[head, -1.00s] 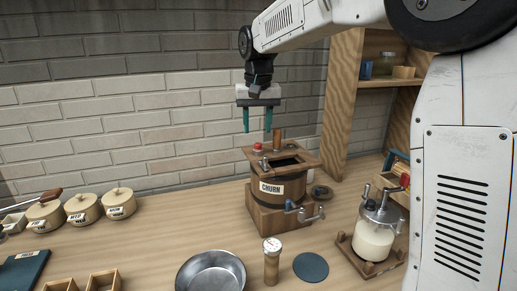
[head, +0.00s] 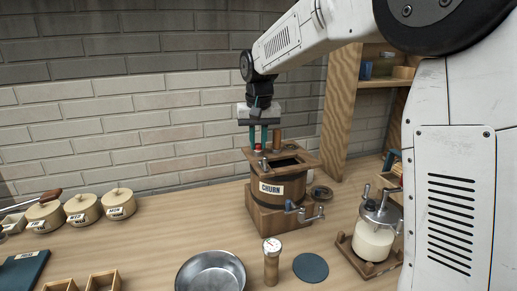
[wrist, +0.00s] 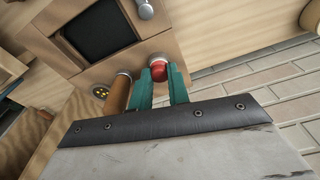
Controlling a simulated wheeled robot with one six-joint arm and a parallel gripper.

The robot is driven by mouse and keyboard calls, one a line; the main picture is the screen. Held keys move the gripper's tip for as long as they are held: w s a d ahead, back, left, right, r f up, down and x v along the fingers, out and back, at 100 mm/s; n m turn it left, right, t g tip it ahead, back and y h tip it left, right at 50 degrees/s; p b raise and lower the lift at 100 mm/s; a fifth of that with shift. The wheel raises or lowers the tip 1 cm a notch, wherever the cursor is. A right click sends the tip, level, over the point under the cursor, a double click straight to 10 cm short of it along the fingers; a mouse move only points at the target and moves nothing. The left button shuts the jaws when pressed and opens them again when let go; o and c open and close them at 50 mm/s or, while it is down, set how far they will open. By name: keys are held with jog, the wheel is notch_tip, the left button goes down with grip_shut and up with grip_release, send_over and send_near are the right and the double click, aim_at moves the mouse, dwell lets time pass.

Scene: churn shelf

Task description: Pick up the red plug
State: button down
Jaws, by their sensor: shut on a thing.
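The red plug (wrist: 159,71) is a small rounded red piece on the corner of the wooden churn's top; in the head view it shows as a spot of red (head: 259,147) between my fingertips. My gripper (wrist: 163,80) points down over the churn (head: 272,190) with its two teal fingers on either side of the plug. The fingers are shut on it. A pale metal ring shows around the plug in the wrist view. Whether the plug is still seated in the churn top cannot be told.
A brown wooden peg (wrist: 119,93) stands close beside my fingers on the churn top. The churn has a dark square opening (wrist: 97,32). A metal bowl (head: 210,273), a dial-topped post (head: 272,262) and a glass jar (head: 374,240) stand in front. Lidded pots (head: 82,209) stand at left.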

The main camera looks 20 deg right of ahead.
aim_at(258, 144)
jog(key=shift+r, duration=0.75)
notch_tip(258, 144, up, 2)
jog(key=shift+s+a+r, duration=0.1)
jog(key=shift+s+r, duration=0.05)
jog(key=s+a, duration=0.3)
jog(key=s, duration=0.4)
jog(key=s+a+r, duration=0.1)
jog(key=s+a, duration=0.1)
jog(key=s, duration=0.5)
jog(key=shift+s+a, duration=0.35)
jog(key=shift+a, duration=0.05)
